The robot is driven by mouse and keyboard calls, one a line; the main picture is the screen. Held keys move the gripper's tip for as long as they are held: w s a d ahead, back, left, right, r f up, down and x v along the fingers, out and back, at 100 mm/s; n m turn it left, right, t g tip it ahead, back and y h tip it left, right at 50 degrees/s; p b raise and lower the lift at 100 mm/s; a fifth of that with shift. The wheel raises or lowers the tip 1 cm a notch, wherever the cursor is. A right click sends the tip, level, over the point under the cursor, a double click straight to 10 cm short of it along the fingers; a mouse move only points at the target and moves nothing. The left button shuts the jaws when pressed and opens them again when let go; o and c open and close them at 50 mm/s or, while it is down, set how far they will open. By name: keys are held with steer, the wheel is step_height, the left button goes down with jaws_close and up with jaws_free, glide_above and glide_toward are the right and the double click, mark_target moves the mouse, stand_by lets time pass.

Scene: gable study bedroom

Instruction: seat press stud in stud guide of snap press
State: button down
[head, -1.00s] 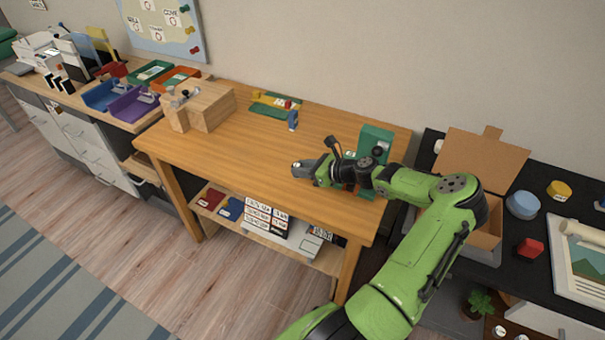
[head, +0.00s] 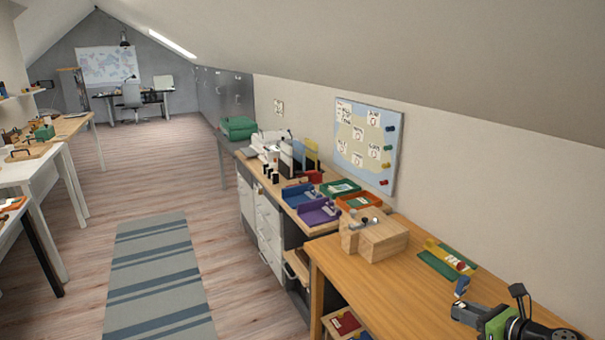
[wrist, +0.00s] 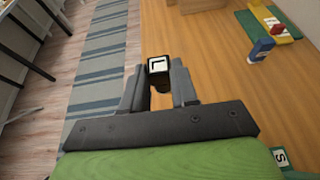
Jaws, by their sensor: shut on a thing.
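My gripper (wrist: 158,88) is shut on a small dark piece with a white top and a black mark, which I take to be the press stud (wrist: 158,65). The piece sits between the fingertips, above the wooden table. In the head view my gripper (head: 458,312) shows at the lower right, pointing left; the held piece cannot be made out there. A green part with a white "S" tag (wrist: 281,157) shows at the lower right of the wrist view, perhaps part of the snap press. The stud guide is not visible in the current views.
A blue upright block (head: 461,285) stands near a green and yellow board (head: 447,262) on the table (head: 385,290). A wooden block fixture (head: 373,238) stands at the table's left. Purple (head: 318,214) and blue trays are beyond. The table between fixture and gripper is clear.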

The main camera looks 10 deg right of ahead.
steer(key=s+a+f+n+g+y+p, duration=0.1)
steer(key=a+f+n+g+y, duration=0.1)
steer(key=a, duration=1.3)
steer(key=s+a+f+n+g+y+p, duration=0.2)
steer(key=a+n+y, duration=0.2)
steer(key=a, duration=1.1)
steer(key=shift+n+g+y, duration=0.4)
steer(key=shift+n, duration=0.3)
